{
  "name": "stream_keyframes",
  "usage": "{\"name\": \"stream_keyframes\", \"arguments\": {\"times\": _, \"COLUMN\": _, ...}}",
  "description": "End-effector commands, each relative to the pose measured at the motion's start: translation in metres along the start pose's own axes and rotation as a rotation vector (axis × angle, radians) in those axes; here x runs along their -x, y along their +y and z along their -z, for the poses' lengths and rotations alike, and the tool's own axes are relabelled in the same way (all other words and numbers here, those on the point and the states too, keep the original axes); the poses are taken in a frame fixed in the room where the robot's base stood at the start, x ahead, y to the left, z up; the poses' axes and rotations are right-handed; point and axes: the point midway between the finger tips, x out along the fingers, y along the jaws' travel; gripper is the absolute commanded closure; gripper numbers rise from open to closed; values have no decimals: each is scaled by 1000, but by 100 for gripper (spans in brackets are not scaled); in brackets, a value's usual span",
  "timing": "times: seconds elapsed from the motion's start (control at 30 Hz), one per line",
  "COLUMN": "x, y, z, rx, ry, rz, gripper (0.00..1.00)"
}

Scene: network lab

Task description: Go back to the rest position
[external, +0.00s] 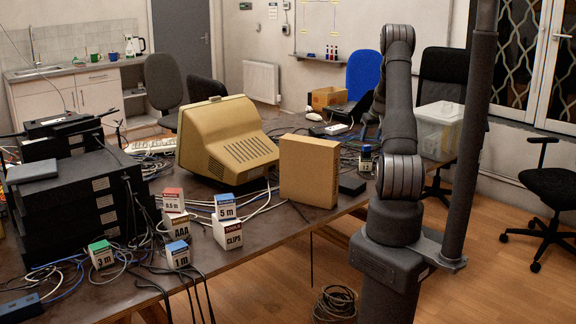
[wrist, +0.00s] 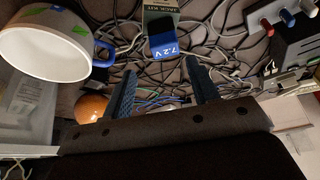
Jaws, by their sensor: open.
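My gripper (wrist: 162,82) shows in the wrist view as two blue ridged fingers, spread apart with nothing between them. They hang above a tangle of cables. A box with a blue 7.2 V label (wrist: 168,46) lies ahead of the fingers. In the external view my arm (external: 398,110) rises at the right of the table and reaches toward the far side; its links largely hide the gripper there.
A mug (wrist: 45,45) and an orange ball (wrist: 90,108) are left of the fingers. On the table (external: 255,262) stand black network units (external: 75,205), a beige monitor (external: 228,140), a cardboard box (external: 309,170) and several labelled blocks (external: 227,234). A grey post (external: 470,140) stands beside my arm.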

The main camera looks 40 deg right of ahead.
Motion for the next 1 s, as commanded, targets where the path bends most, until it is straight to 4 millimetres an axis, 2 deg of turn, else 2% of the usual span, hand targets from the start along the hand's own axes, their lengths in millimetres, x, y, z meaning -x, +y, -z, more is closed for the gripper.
{"name": "stream_keyframes", "arguments": {"times": 0.1, "x": 20, "y": 15, "z": -11, "rx": -4, "ry": 1, "rz": -2, "gripper": 46}}
{"name": "stream_keyframes", "arguments": {"times": 0.57, "x": 88, "y": 63, "z": -51, "rx": -4, "ry": 2, "rz": -2, "gripper": 46}}
{"name": "stream_keyframes", "arguments": {"times": 1.0, "x": 45, "y": 129, "z": -92, "rx": -153, "ry": -2, "rz": -60, "gripper": 46}}
